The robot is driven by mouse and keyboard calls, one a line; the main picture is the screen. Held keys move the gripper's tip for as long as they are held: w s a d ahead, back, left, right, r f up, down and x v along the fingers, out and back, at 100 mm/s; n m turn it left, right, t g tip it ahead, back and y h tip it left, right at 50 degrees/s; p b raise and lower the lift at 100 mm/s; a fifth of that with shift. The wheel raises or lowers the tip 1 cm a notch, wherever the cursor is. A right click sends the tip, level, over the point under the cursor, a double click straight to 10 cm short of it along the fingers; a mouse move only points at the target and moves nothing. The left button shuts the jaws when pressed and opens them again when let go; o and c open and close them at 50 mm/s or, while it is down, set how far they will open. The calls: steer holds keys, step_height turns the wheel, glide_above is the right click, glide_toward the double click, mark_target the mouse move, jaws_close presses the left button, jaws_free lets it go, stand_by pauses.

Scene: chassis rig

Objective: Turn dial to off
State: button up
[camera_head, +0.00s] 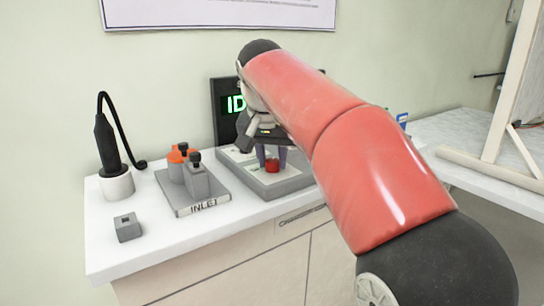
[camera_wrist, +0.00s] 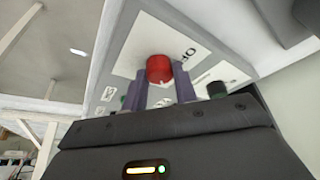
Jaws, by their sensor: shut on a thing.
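A red dial (camera_head: 272,166) sits on a grey panel box (camera_head: 277,188) with white label plates, on the counter. My gripper (camera_head: 271,158) reaches down over the panel, and its two purple-grey fingers are shut on the red dial. In the wrist view the dial (camera_wrist: 159,69) shows between the fingertips of my gripper (camera_wrist: 160,85). Lettering beside the dial is partly legible, and the dial's exact pointing is hard to tell. A black display (camera_head: 228,104) behind the panel shows green letters starting "ID"; my arm hides the rest.
A grey block marked INLET (camera_head: 192,192) with orange and grey fittings stands left of the panel. A black tool in a white holder (camera_head: 117,184) and a small grey block (camera_head: 128,227) are farther left. A black knob (camera_wrist: 217,89) is near the dial. The counter front is clear.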

steer(key=n+y, duration=0.1)
steer(key=n, duration=0.3)
steer(key=shift+d+y, duration=0.2)
steer(key=shift+y, duration=0.2)
steer(key=n, duration=0.2)
steer(key=n+y, duration=0.1)
steer(key=n, duration=0.2)
steer(key=shift+d+g+y, duration=0.1)
steer(key=shift+g+y, duration=0.2)
steer(key=shift+g, duration=0.1)
steer(key=n, duration=0.2)
steer(key=n+g+y, duration=0.1)
steer(key=n, duration=0.1)
steer(key=shift+w+n, duration=0.2)
steer(key=shift+n, duration=0.1)
steer(key=shift+n+g+y, duration=0.4)
steer(key=shift+n+g, duration=0.5)
steer(key=shift+n, duration=1.2)
steer(key=shift+d, duration=0.1)
steer(key=o, duration=1)
steer(key=shift+c, duration=0.2)
